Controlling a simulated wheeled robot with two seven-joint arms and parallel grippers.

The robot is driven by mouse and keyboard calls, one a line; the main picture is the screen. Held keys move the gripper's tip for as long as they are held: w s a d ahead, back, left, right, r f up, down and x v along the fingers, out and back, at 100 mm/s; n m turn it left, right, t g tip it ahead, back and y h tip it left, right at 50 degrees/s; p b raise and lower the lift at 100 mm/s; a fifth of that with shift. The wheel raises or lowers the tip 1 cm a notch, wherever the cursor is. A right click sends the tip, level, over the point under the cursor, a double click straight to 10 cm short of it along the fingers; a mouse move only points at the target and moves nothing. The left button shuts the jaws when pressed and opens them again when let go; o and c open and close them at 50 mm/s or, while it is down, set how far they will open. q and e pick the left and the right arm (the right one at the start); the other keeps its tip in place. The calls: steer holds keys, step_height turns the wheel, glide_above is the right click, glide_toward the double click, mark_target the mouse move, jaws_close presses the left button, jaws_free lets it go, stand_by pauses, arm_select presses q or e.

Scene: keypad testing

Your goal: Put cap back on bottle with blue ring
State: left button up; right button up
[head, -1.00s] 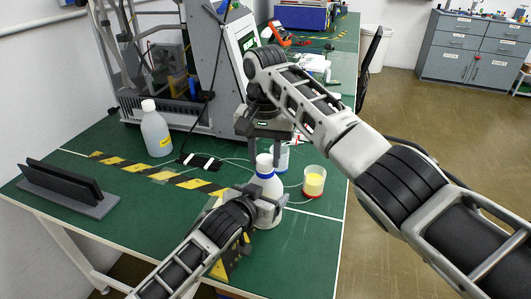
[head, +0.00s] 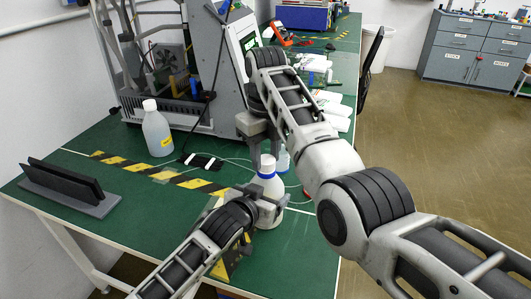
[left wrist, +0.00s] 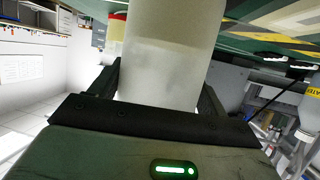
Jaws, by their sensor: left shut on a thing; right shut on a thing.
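The bottle with the blue ring (head: 269,183) stands upright on the green table in the head view. My left gripper (head: 272,208) is shut around its body; in the left wrist view the pale bottle body (left wrist: 165,60) sits between the fingers. A white cap (head: 267,161) is at the top of the bottle, above the blue ring. My right gripper (head: 264,150) points down from above and is shut on the cap. The cap looks in line with the neck; whether it is fully seated I cannot tell.
Another bottle (head: 283,160) stands close behind. A larger bottle with a yellow label (head: 157,134) is at the left. A black stand (head: 66,188) is at the table's left end. A cup with yellow contents (left wrist: 117,30) shows in the left wrist view. Cables lie behind the bottles.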

arm_select(q)
steer(key=shift+f, duration=0.1)
arm_select(e)
steer(key=shift+r, duration=0.1)
steer(key=o, duration=0.9)
steer(key=shift+o, duration=0.2)
steer(key=shift+r, duration=2.2)
steer(key=shift+c, duration=0.5)
